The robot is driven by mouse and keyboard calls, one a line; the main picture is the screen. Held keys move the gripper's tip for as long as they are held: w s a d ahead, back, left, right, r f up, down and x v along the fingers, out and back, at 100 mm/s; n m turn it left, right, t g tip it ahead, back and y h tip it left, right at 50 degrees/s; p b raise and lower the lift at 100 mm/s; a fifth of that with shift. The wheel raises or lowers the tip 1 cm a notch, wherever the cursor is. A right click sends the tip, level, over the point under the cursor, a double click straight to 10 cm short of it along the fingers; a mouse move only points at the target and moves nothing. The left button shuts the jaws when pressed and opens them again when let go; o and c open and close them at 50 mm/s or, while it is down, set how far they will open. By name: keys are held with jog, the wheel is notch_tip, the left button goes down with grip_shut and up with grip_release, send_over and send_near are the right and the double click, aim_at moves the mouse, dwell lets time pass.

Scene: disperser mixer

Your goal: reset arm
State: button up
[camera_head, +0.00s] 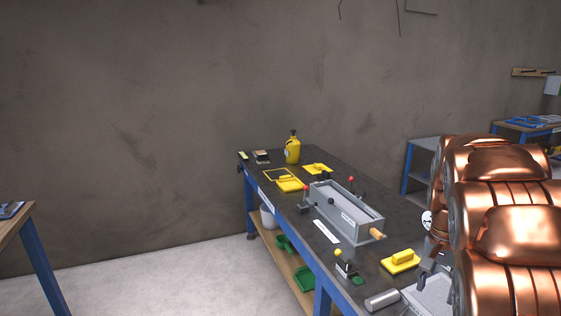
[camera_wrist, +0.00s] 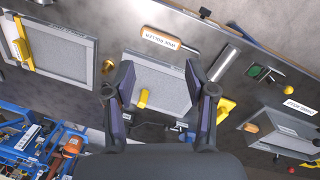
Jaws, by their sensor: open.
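My gripper (camera_wrist: 158,76) is open in the wrist view, with its two dark fingers spread wide and nothing between the tips. Behind and below the fingers lies a flat grey plate (camera_wrist: 165,85) with a small yellow block (camera_wrist: 143,98) at its edge; both seem apart from the fingers, though the depth is hard to judge. In the head view my copper-coloured arm fills the right side, and a dark part at its lower end (camera_head: 428,264) hangs over the bench (camera_head: 262,188).
A grey open box (camera_head: 345,212) stands mid-bench, with yellow pads (camera_head: 402,259) and a yellow bottle (camera_head: 292,149) around it. A metal cylinder (camera_head: 382,300) lies near the front edge. In the wrist view a wooden-handled roller (camera_wrist: 172,42) and a framed screen (camera_wrist: 60,53) lie close by.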

jog(key=s+a+f+n, duration=0.2)
jog(key=s+a+n, duration=0.3)
jog(key=s+a, duration=0.5)
jog(key=s+a+f+n, duration=0.2)
jog(key=s+a+n, duration=0.3)
jog(key=s+a, duration=0.5)
jog(key=s, duration=0.5)
jog(key=shift+s+a+f+g, duration=0.15)
jog(key=shift+s+a+g, duration=0.1)
jog(key=shift+g, duration=0.15)
jog(key=shift+d, duration=0.1)
